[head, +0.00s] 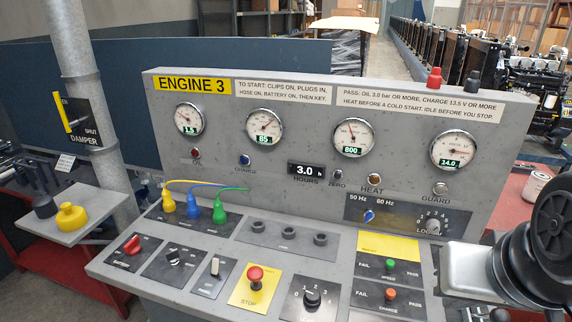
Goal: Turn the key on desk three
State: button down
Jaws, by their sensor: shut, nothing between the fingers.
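The grey desk (330,223) carries a yellow "ENGINE 3" label (192,85). On its sloped front, a black rotary switch (312,298) has a dial marked 0, 1, 2, 3. Its lower label is cut off, and I cannot tell whether a key sits in it. Part of my arm shows at the right, in front of the desk's right end. My gripper's fingers are not in view.
Left of the switch is a red STOP button (255,277) on a yellow plate. Right are green (390,265) and orange (389,294) buttons. Yellow, blue and green plugs (193,209) stand behind. Gauges line the upright panel. A pole (85,90) stands at left.

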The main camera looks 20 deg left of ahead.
aim_at(173, 256)
jog(key=u, duration=1.8)
